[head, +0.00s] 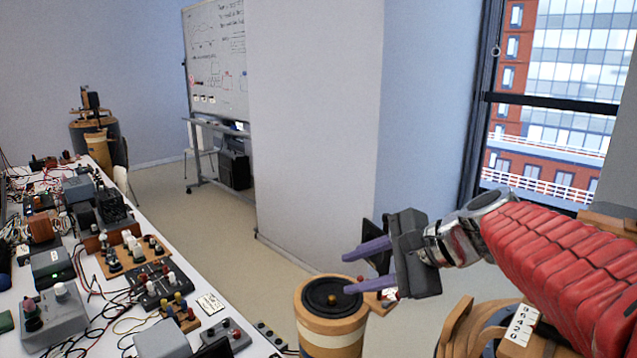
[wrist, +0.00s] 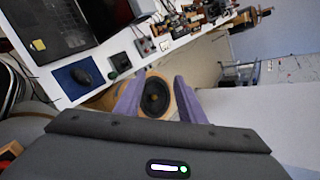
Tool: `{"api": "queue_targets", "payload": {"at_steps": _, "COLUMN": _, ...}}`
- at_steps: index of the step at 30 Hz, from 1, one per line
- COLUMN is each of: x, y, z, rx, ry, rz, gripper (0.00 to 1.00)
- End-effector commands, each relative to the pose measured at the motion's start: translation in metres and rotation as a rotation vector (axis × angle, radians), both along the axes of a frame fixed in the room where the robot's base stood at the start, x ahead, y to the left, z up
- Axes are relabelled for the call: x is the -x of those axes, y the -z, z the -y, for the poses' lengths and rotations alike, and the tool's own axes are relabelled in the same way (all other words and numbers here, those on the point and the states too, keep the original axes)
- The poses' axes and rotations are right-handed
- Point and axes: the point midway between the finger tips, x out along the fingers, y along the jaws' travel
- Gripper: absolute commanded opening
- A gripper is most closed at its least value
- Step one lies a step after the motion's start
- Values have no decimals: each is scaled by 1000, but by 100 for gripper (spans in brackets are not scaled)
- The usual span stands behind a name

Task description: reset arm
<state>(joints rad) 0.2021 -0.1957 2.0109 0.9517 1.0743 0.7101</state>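My gripper (head: 364,270) is at the right of the head view, held out in front of the red-sleeved arm. Its two purple fingers are spread apart, and I see nothing held between them. In the wrist view the fingers of my gripper (wrist: 155,98) also stand apart. A round wooden speaker (head: 331,318) with a black cone stands below and to the left of the fingertips in the head view. In the wrist view the speaker (wrist: 156,96) shows in the gap between the fingers, beyond them. I cannot tell the exact distance.
A long white table (head: 107,290) crowded with electronics and cables runs along the left. A laptop (wrist: 58,25) and a mouse (wrist: 83,75) on a blue pad show in the wrist view. A white column (head: 312,130) and whiteboard (head: 215,60) stand behind. Open floor (head: 200,215) lies between.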

Motion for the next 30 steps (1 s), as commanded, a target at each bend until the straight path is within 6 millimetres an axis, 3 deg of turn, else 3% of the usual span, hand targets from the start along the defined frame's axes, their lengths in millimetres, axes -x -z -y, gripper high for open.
{"api": "queue_targets", "payload": {"at_steps": 3, "x": 35, "y": 19, "z": 0, "rx": 174, "ry": -102, "rz": 58, "gripper": 36}}
{"api": "queue_targets", "payload": {"at_steps": 8, "x": 77, "y": 45, "z": 9, "rx": 406, "ry": -252, "rz": 134, "gripper": 36}}
{"api": "queue_targets", "payload": {"at_steps": 18, "x": 153, "y": 93, "z": 46, "rx": 883, "ry": -611, "rz": 288, "gripper": 36}}
{"api": "queue_targets", "payload": {"at_steps": 24, "x": 184, "y": 114, "z": 72, "rx": 1134, "ry": -824, "rz": 361, "gripper": 36}}
{"api": "queue_targets", "payload": {"at_steps": 30, "x": 195, "y": 121, "z": 86, "rx": 1245, "ry": -921, "rz": 388, "gripper": 36}}
